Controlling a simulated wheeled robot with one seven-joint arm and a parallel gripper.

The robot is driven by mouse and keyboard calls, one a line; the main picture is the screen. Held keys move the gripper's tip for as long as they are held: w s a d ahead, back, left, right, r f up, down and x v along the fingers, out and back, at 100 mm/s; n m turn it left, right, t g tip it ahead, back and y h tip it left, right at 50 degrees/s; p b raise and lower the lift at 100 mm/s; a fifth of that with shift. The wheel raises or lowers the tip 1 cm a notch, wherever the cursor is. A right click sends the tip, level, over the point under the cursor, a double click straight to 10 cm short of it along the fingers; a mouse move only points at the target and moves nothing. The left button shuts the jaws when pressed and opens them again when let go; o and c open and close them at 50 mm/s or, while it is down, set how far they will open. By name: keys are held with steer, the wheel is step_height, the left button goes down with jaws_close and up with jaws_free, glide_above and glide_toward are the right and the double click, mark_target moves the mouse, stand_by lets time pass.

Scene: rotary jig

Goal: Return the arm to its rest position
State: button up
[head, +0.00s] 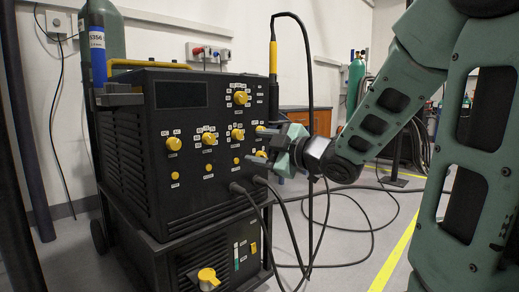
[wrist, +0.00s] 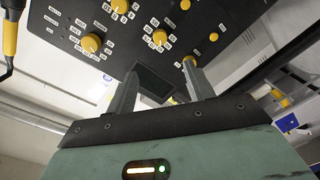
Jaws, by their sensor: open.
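My gripper (head: 266,145) is at the right side of the black machine's front panel in the head view, with its fingers pointing left towards the panel. In the wrist view the two grey fingers (wrist: 160,78) stand apart with nothing held between them. A yellow knob (wrist: 189,61) shows close by the right fingertip; I cannot tell whether they touch. My green arm comes in from the right of the head view and is bent. The black machine (head: 125,120) carries several yellow knobs, one of them at the upper right (head: 240,97). Part of the panel's right side is hidden behind my gripper.
Black cables (head: 292,235) run from the machine's front down to the floor, and one hangs from a yellow-handled torch (head: 273,60) close to my gripper. A gas cylinder (head: 104,35) stands behind the machine. Open floor with a yellow line (head: 398,255) lies to the right.

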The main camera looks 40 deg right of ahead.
stand_by(0.3)
steer(key=a+f+m+g+p, duration=0.2)
steer(key=a+f+g+p, duration=0.15)
steer(key=a, duration=0.55)
steer(key=a+f+m+g+p, duration=0.25)
steer(key=a+f+g, duration=0.25)
steer(key=a, duration=0.5)
steer(key=s+a+f+g+p, duration=0.2)
steer(key=s+a+g, duration=0.3)
steer(key=s, duration=0.5)
steer(key=s+a+f+g+p, duration=0.15)
steer(key=s+a+g, duration=0.35)
steer(key=s, duration=0.5)
step_height(320, 180, up, 38)
steer(key=s+a+p, duration=0.1)
steer(key=p, duration=3.7)
steer(key=shift+s+a+n+t+h, duration=0.25)
steer(key=shift+s+n+t+h, duration=0.1)
steer(key=shift+t, duration=0.1)
steer(key=shift+w, duration=0.1)
